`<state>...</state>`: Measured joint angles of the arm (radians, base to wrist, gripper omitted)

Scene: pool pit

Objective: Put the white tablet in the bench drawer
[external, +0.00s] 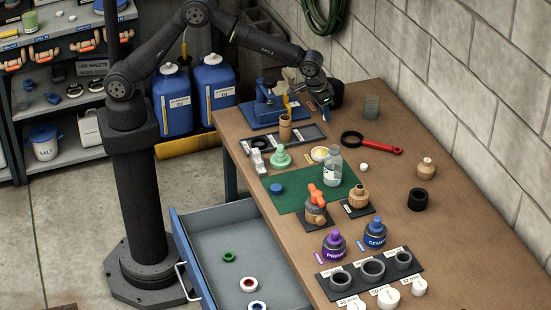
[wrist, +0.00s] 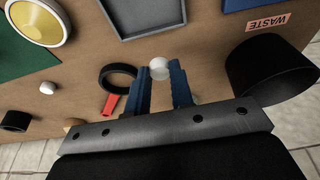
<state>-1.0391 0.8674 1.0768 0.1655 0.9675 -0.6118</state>
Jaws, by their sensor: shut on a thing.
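My gripper (wrist: 160,76) is shut on a small white round piece, the white tablet (wrist: 159,66), which sits between the tips of its two blue fingers. In the external view my gripper (external: 324,103) is at the far end of the bench, beside the blue press, and the tablet cannot be made out there. The bench drawer (external: 206,252) is pulled open at the front left of the bench. It holds a green ring (external: 229,257), a red-and-white ring (external: 249,285) and a blue-and-white ring, with bare floor around them.
A black waste bin (wrist: 268,72) is right of my gripper in the wrist view. A red-handled strap wrench (external: 381,146) and another small white piece (external: 364,167) lie on the bench. A bottle (external: 332,168), valve and purple and blue jars stand between my gripper and the drawer.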

